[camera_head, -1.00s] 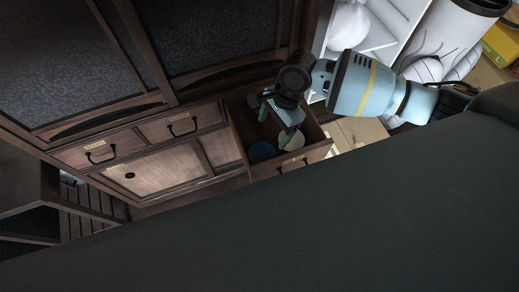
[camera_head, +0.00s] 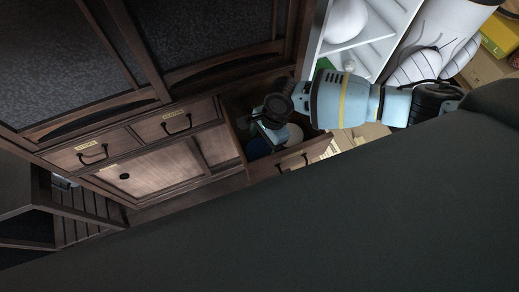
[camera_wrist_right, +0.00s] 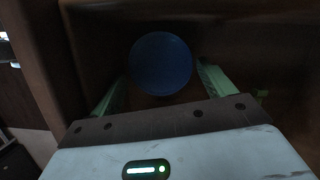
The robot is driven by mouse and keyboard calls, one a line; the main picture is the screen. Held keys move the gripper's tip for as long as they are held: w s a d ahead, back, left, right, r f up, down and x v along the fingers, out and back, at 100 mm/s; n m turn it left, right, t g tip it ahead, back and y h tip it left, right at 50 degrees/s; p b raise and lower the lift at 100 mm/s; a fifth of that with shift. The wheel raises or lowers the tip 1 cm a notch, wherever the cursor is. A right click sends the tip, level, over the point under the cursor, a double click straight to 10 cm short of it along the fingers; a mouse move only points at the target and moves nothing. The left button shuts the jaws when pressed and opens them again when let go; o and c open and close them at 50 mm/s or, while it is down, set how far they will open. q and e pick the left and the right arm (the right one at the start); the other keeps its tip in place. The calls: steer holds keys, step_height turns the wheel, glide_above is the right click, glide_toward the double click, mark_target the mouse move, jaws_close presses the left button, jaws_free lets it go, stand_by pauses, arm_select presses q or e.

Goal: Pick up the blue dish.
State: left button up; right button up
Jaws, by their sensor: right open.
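The blue dish (camera_head: 258,147) lies inside the open drawer (camera_head: 308,152), partly hidden by my right gripper in the head view. In the right wrist view the blue dish (camera_wrist_right: 160,60) is a round disc seen from above, at the far side of the jaws. My right gripper (camera_head: 272,134) is down at the drawer opening. In the wrist view its two green fingers (camera_wrist_right: 160,84) are spread apart, one toward each side of the dish, with nothing held. Whether they touch the dish I cannot tell. My left gripper is not in view.
A pale round object (camera_head: 295,133) lies in the drawer beside the blue dish, partly hidden. The drawer walls stand close around my gripper. A white shelf (camera_head: 375,45) with a white rounded object (camera_head: 345,18) is behind my right arm. Closed drawers (camera_head: 175,122) are at the left.

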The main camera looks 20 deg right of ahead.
mark_target(262, 149)
steer(key=shift+a+f, duration=0.2)
steer(key=shift+f, duration=0.5)
steer(key=shift+a+f, duration=0.1)
steer(key=shift+f, duration=0.2)
steer(key=c, duration=0.6)
steer(key=shift+c, duration=0.2)
steer(key=shift+r, duration=0.25)
step_height(262, 149, up, 18)
steer(key=p, duration=0.3)
steer(key=shift+f+p, duration=0.2)
steer(key=shift+p, duration=0.2)
